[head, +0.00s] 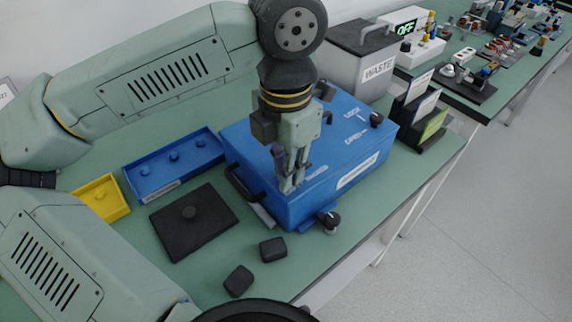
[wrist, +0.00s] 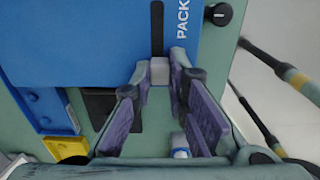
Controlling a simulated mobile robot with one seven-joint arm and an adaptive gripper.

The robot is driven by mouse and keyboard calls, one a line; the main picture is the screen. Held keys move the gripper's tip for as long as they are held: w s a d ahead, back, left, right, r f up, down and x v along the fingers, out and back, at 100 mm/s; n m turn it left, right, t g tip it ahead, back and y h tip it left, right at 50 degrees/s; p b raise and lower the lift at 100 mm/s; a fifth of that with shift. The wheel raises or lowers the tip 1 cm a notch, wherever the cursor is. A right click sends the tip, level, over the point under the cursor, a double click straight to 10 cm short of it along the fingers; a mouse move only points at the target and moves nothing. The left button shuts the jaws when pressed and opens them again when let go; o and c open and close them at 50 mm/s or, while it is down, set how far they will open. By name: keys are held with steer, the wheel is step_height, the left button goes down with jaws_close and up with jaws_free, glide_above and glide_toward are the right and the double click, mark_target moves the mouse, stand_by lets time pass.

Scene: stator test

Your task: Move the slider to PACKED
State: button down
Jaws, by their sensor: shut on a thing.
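The blue box (head: 335,185) sits on the green bench, with white labels along its top. The label nearest my gripper (head: 288,185) is small and hard to read; in the wrist view it begins with PACK (wrist: 183,20). The wrist view shows a pale grey slider knob (wrist: 159,71) at the near end of a dark slot (wrist: 157,30), beside that label. My gripper's purple fingers (wrist: 160,92) are shut on the knob, one on each side. In the head view my gripper points down over the box's near end, and the fingers hide the knob.
Black knobs (head: 328,220) stick out from the box. A dark plate (head: 193,222), a blue tray (head: 175,165), a yellow tray (head: 103,197) and two black blocks (head: 272,249) lie left and in front. A WASTE bin (head: 352,68) and a dark card rack (head: 418,118) stand behind.

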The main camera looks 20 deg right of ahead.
mark_target(308, 167)
steer(key=d, duration=0.1)
steer(key=w+d+b, duration=0.1)
steer(key=d, duration=0.1)
steer(key=w+d, duration=0.1)
steer(key=shift+d+b, duration=0.3)
steer(key=c, duration=1.6)
jaws_free()
steer(key=shift+o, duration=0.2)
step_height(308, 167, up, 12)
steer(key=shift+s, duration=0.1)
